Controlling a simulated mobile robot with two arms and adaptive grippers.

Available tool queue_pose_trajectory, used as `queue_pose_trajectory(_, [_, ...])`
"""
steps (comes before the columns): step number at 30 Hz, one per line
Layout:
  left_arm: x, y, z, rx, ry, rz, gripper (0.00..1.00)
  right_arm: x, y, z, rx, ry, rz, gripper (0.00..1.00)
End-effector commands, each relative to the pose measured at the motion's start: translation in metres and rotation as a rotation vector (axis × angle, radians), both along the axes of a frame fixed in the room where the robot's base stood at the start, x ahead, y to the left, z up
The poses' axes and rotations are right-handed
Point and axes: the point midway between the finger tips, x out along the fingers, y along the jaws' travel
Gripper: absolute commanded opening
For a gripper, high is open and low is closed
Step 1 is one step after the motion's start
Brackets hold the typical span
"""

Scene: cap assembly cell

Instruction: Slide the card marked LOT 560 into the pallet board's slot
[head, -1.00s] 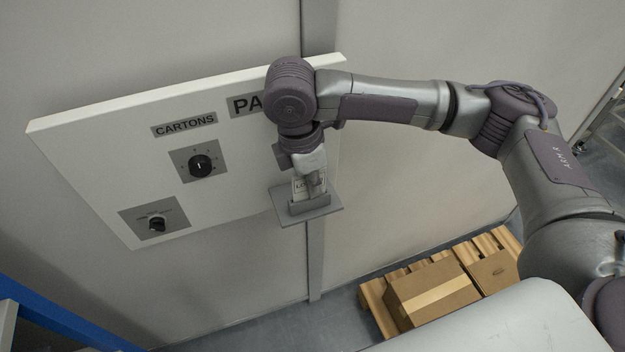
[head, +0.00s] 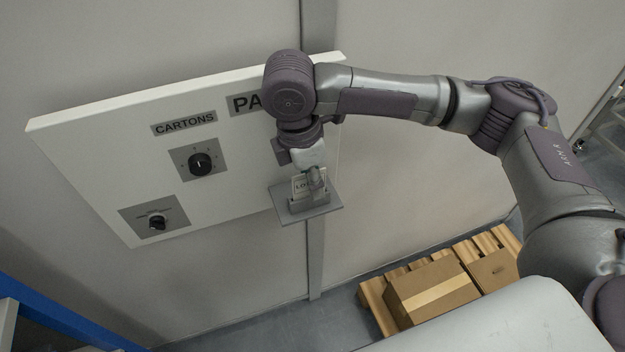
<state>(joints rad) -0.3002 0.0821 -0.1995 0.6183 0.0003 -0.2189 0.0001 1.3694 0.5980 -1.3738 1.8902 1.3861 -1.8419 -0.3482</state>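The white card (head: 300,187) stands upright at the grey slot holder (head: 310,205) on the lower right of the white pallet board (head: 105,150). Only the start of its print, "LO", is readable; the rest is behind my gripper. The card's lower edge is hidden by the holder's front, so how deep it sits cannot be seen. My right gripper (head: 317,180) points down just above the holder, its fingers overlapping the card's right part. Whether they are parted or touch the card cannot be made out. My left gripper is out of view.
Cartons (head: 432,290) on a wooden pallet (head: 375,305) lie below right. A blue beam (head: 60,315) is at lower left.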

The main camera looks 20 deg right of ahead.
Motion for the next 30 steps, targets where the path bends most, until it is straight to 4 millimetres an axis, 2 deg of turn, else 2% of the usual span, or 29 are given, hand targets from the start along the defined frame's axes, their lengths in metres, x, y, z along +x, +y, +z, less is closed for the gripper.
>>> queue_pose_trajectory(12, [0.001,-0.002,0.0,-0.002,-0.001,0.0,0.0,0.0,0.013,0.083,0.001,-0.004,0.002,0.35])
queue_pose_trajectory(18, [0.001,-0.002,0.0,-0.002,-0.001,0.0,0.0,0.0,0.016,0.107,0.0,-0.003,0.0,0.35])
queue_pose_trajectory(25, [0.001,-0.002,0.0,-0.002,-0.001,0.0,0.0,-0.001,0.019,0.107,0.005,0.002,0.003,0.35])
queue_pose_trajectory(28, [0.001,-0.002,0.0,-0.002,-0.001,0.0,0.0,-0.004,0.029,0.09,0.037,0.0,0.012,0.35])
queue_pose_trajectory(30, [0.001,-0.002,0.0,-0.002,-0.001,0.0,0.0,-0.009,0.042,0.069,0.08,-0.003,0.017,0.35])
